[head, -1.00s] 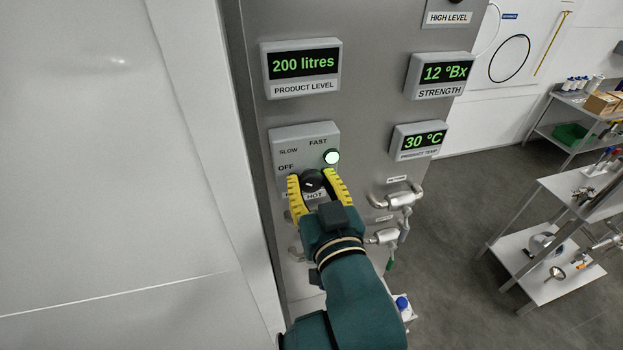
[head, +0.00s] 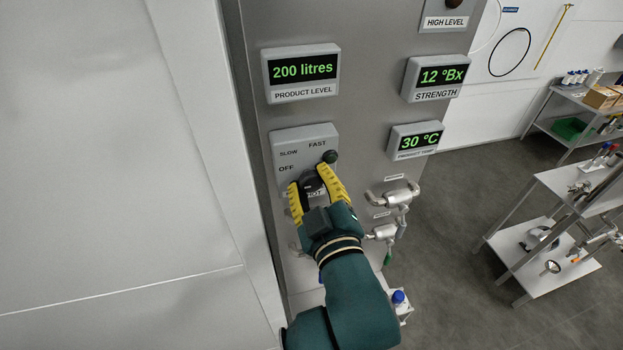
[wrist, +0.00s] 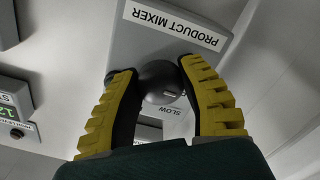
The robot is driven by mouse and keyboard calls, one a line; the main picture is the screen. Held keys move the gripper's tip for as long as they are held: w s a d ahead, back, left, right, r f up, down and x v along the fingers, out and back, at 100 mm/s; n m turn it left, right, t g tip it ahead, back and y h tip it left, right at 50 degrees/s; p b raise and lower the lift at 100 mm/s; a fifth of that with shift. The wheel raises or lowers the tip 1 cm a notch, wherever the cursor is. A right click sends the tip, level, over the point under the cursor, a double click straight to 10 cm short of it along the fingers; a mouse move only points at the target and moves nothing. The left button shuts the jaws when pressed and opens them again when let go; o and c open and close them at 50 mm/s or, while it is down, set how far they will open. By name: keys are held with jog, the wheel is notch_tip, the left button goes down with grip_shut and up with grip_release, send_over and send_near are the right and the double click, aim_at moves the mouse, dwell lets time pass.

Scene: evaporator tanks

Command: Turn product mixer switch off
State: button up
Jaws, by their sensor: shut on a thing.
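The product mixer switch box (head: 291,145) is a grey plate on the steel panel, marked OFF, SLOW and FAST. Its round black knob (head: 312,182) sits between the yellow fingers of my gripper (head: 314,184), which is shut on it. In the wrist view the dark knob (wrist: 160,76) is between both fingers, under an upside-down PRODUCT MIXER label (wrist: 170,28). The indicator lamp (head: 330,156) on the box is dark. The fingers cover the lower part of the box, and I cannot tell which mark the knob points to.
Displays for product level (head: 301,72), strength (head: 435,77) and product temperature (head: 415,141) surround the box. Metal valves (head: 391,197) stick out to the right of my gripper. A white wall (head: 100,160) stands close on the left. Shelving with items (head: 560,205) stands farther right.

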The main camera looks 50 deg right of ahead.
jog(key=shift+f, duration=0.2)
jog(key=o, duration=1.2)
jog(key=shift+r, duration=0.1)
jog(key=v, duration=1.2)
jog(key=shift+d, duration=0.1)
